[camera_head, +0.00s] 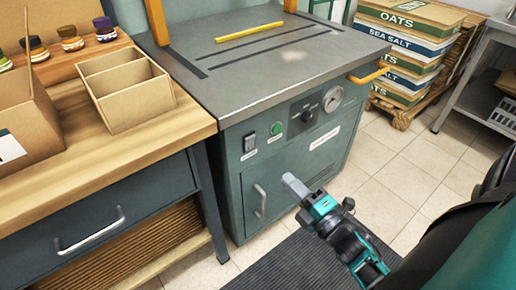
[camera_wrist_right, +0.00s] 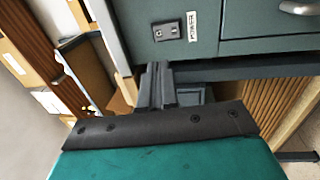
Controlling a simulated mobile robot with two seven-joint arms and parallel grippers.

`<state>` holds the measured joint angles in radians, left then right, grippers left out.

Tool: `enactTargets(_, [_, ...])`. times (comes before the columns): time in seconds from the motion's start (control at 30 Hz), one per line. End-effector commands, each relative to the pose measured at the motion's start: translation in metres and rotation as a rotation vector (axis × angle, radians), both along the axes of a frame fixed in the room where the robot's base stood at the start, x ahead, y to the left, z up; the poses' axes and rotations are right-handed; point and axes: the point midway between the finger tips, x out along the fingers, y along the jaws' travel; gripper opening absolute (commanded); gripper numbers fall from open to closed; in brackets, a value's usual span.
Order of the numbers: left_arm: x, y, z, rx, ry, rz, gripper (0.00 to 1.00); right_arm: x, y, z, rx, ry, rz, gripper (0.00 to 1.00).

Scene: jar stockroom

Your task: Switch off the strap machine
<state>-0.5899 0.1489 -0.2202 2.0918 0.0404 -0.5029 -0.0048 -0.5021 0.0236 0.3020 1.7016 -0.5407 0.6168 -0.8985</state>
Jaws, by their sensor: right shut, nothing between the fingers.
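The strap machine (camera_head: 240,85) is a grey-green cabinet with a metal top. On its front panel are a dark rocker switch (camera_head: 249,143), a green button (camera_head: 276,128), a black knob (camera_head: 307,116) and a round gauge (camera_head: 333,98). The right wrist view shows the switch (camera_wrist_right: 166,31) beside a label that seems to read POWER; its rocker position is too small to tell. My right gripper (camera_head: 294,184) is shut and empty, in front of the machine and lower than the switch in the head view. Its fingers (camera_wrist_right: 155,85) appear apart from the switch. My left gripper is not in view.
A wooden bench (camera_head: 185,122) with an open divided carton (camera_head: 128,95) and jars stands at left. A yellow strip (camera_head: 248,32) lies on the machine top. Labelled sacks (camera_head: 405,45) are stacked at the back right.

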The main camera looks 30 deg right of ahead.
Motion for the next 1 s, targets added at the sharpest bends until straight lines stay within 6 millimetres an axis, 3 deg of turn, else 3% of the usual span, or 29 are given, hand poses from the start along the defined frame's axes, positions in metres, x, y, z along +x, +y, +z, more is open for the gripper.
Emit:
enactTargets(0.5, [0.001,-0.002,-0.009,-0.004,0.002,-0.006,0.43,0.102,0.008,0.014,0.000,-0.004,0.002,0.00])
enactTargets(0.7, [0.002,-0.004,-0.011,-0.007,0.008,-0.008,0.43,0.123,0.010,0.017,-0.001,-0.002,0.001,0.00])
enactTargets(1.0, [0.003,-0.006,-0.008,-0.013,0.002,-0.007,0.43,0.127,0.010,0.018,0.000,0.000,0.001,0.00])
